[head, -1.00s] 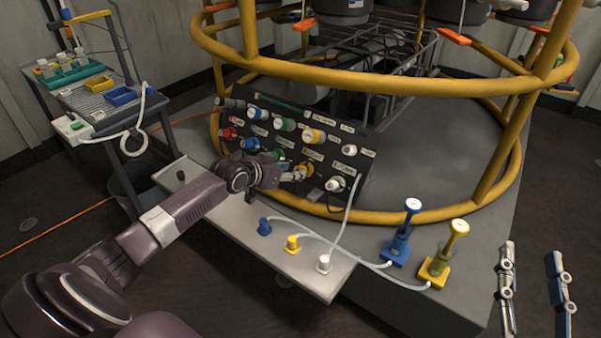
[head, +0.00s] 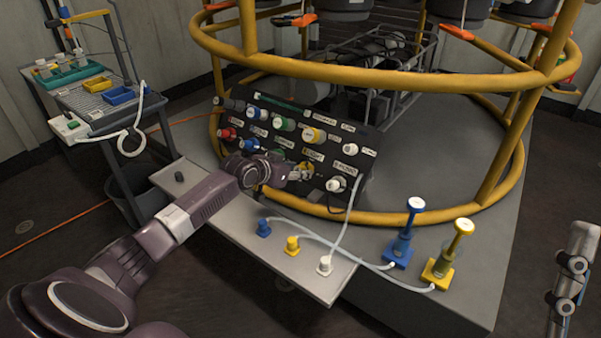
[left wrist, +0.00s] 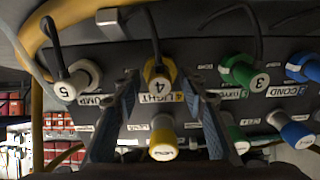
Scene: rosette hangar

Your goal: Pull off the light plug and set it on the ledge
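The yellow light plug (head: 306,169) is seated in the lower row of the sloped panel, partly hidden by my gripper. In the left wrist view it is the yellow plug marked 4 (left wrist: 160,78), with a dark cable and a LIGHT label. My left gripper (head: 300,173) is at the panel. Its open fingers (left wrist: 160,82) stand either side of the plug with small gaps. The pale ledge (head: 225,213) runs below the panel. Part of my right gripper (head: 568,280) shows at the lower right, away from the panel; its opening is unclear.
A white plug (head: 336,185) and a green plug (left wrist: 240,72) flank the light plug. Blue (head: 263,228), yellow (head: 292,245) and white (head: 325,265) connectors occupy the ledge's right part. A yellow rail (head: 400,213) curves around the panel.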

